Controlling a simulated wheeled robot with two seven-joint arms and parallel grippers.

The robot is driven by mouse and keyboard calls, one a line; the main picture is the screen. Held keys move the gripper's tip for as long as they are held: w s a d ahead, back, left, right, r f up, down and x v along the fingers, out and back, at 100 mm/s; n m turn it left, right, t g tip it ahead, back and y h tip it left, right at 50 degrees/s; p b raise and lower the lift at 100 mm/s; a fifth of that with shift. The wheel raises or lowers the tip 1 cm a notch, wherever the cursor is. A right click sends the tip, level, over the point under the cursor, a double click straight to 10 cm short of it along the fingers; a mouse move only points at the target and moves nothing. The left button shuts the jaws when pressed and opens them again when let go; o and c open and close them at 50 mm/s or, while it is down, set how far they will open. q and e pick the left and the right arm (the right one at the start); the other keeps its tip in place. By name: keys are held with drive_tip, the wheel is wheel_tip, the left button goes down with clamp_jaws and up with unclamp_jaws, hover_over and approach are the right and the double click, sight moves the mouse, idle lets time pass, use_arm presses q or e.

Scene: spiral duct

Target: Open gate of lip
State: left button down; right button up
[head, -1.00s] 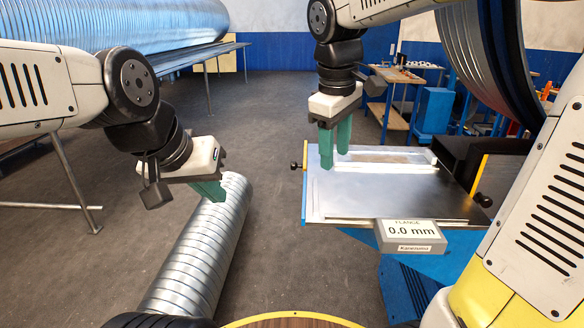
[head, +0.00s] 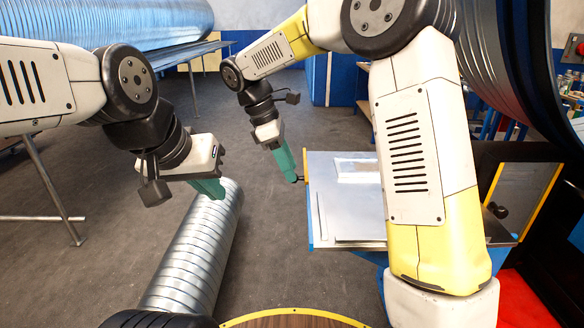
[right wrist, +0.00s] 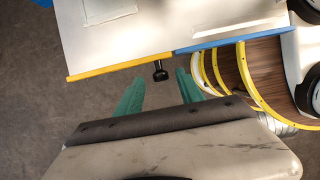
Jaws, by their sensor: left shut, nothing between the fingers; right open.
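The flat metal lip plate (head: 345,215) lies at the centre right in the head view. A yellow strip with a small black knob (head: 300,180) is at its left edge. In the right wrist view the knob (right wrist: 160,70) is at the gap between the fingertips, close to the plate edge. My right gripper (head: 291,178) has its green fingers open at the knob, one on each side (right wrist: 159,82). I see no clear contact. My left gripper (head: 217,193) is shut and empty above the ribbed duct.
A second yellow-edged panel (head: 520,190) with a black knob (head: 497,210) stands at the right. My right arm covers part of the plate. Grey floor lies open left of the plate.

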drive_tip(key=shift+x, duration=0.9)
clamp_jaws()
idle(0.8)
